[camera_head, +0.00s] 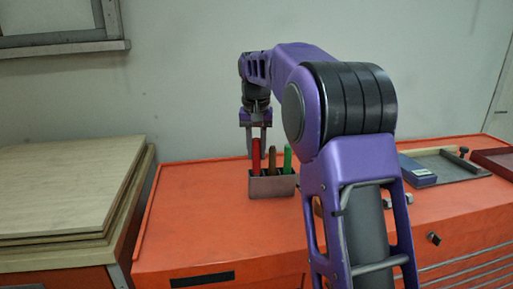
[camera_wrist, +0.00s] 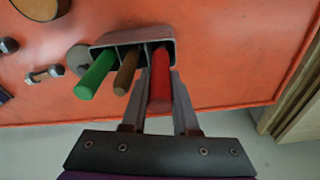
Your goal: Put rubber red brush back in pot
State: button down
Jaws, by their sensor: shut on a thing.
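The red brush (camera_head: 256,158) stands nearly upright at the left end of the grey pot (camera_head: 270,188) on the orange bench top. Its lower end goes behind the pot's front wall and appears to be inside. In the wrist view the red handle (camera_wrist: 160,88) runs into the right end of the pot (camera_wrist: 106,38). My gripper (camera_head: 257,138) is shut on the red handle, with one finger on each side, as the wrist view also shows (camera_wrist: 159,80). A brown handle (camera_wrist: 126,72) and a green handle (camera_wrist: 95,75) stand beside it in the pot.
Wooden boards (camera_head: 65,190) are stacked left of the bench (camera_head: 200,225). A blue box (camera_head: 417,171) and a tray (camera_head: 462,167) lie at the right. A grey disc (camera_wrist: 78,58) and a bolt-like piece (camera_wrist: 45,75) lie near the pot. The bench left of the pot is clear.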

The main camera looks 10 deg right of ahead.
jog(key=shift+f, duration=0.15)
jog(key=c, duration=0.6)
grip_release()
